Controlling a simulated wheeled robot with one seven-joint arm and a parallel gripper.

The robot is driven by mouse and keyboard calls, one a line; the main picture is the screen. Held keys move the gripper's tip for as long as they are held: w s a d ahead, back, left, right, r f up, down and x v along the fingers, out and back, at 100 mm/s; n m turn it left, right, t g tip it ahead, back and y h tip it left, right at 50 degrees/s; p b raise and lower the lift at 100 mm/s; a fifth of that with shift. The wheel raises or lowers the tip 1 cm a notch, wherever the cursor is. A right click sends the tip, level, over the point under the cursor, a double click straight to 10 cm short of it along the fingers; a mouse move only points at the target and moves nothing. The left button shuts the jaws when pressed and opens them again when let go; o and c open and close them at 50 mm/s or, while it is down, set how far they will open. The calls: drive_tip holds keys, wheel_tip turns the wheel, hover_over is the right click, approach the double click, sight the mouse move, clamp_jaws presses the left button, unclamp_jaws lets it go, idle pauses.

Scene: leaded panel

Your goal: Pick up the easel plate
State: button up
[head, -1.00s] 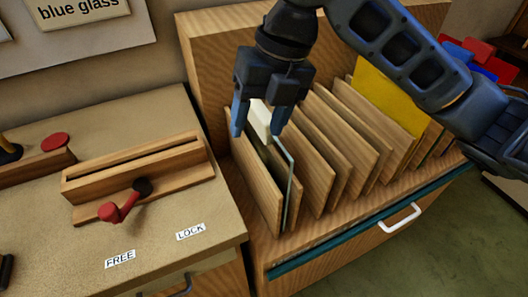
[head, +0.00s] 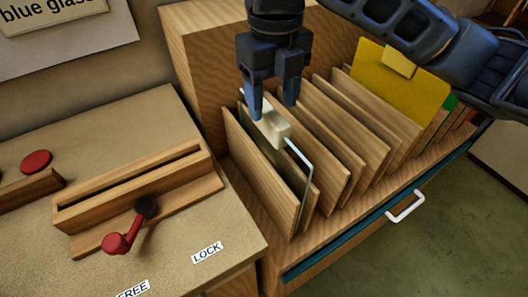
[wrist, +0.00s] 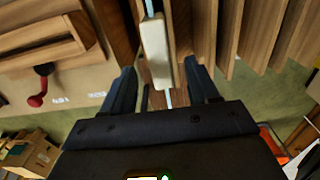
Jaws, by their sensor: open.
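The easel plate appears to be the clear glass sheet (head: 298,158) standing in a slot near the left end of the wooden rack. A cream block (head: 270,124) sits on its top edge. My gripper (head: 273,108) is open above the glass, its two fingers on either side of the block. In the wrist view the cream block (wrist: 155,52) lies between the open fingertips (wrist: 160,68), with a gap showing on each side. The lower part of the glass is hidden by the wooden divider in front.
Several wooden dividers (head: 335,140) stand close on the right. A yellow sheet (head: 398,82) with a cream block is farther right. Left is a bench with a slotted wooden holder (head: 130,188), a red-knobbed lever (head: 117,243) and FREE and LOCK labels.

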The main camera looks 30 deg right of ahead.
sight(271, 112)
drive_tip(key=f, duration=0.6)
drive_tip(key=shift+w+f, duration=0.3)
drive_tip(key=shift+f, duration=0.05)
drive_tip(key=shift+c, duration=0.2)
drive_tip(key=shift+r, duration=0.1)
clamp_jaws()
